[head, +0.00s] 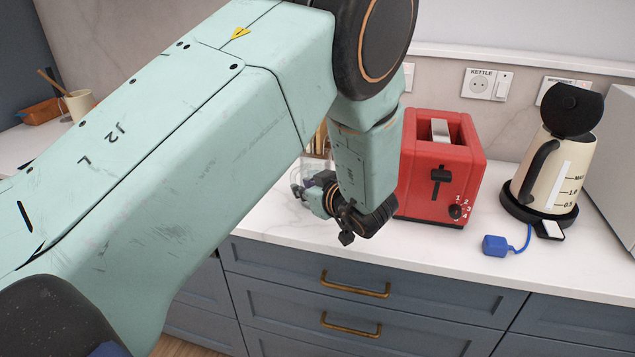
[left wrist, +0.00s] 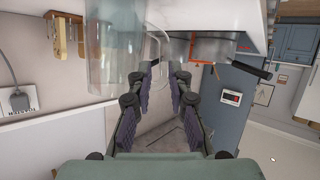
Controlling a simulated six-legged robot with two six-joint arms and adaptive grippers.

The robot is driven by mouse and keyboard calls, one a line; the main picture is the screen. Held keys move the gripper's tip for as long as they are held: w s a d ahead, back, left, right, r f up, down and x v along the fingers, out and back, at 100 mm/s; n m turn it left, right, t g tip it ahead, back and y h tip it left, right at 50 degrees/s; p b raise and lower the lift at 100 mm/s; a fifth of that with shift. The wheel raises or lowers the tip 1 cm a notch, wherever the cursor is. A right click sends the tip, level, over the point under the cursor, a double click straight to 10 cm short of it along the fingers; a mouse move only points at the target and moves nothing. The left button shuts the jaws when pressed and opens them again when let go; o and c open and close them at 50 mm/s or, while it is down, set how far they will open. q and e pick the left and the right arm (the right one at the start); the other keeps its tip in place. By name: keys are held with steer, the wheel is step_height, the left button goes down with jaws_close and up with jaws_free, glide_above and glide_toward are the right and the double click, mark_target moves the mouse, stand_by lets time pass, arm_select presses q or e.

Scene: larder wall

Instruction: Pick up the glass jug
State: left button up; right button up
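The clear glass jug (left wrist: 112,55) fills the upper left middle of the left wrist view, with its curved handle (left wrist: 167,48) on its right side. In the head view only a faint part of the jug (head: 316,168) shows on the counter, mostly hidden behind my left arm. My left gripper (left wrist: 162,80) is open, its two fingers apart with dark ribbed pads. The handle lies at the gap between the fingertips; I cannot tell whether they touch it. In the head view the left gripper (head: 303,188) is low over the counter. My right gripper is not in view.
A red toaster (head: 440,165) stands just right of my left wrist. A cream kettle (head: 545,170) on a black base and a blue plug (head: 496,245) are farther right. The counter's front edge is close.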

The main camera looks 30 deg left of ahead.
arm_select(q)
steer(key=x, duration=0.3)
steer(key=s+x, duration=0.1)
steer(key=x, duration=0.1)
steer(key=shift+w+a, duration=0.1)
steer(key=shift+a, duration=0.3)
steer(key=shift+w+d+r, duration=0.15)
steer(key=shift+d, duration=0.4)
steer(key=shift+a, duration=0.25)
steer(key=c, duration=0.3)
steer(key=shift+a, duration=0.2)
jaws_close()
steer(key=shift+d, duration=0.35)
steer(key=shift+a, duration=0.2)
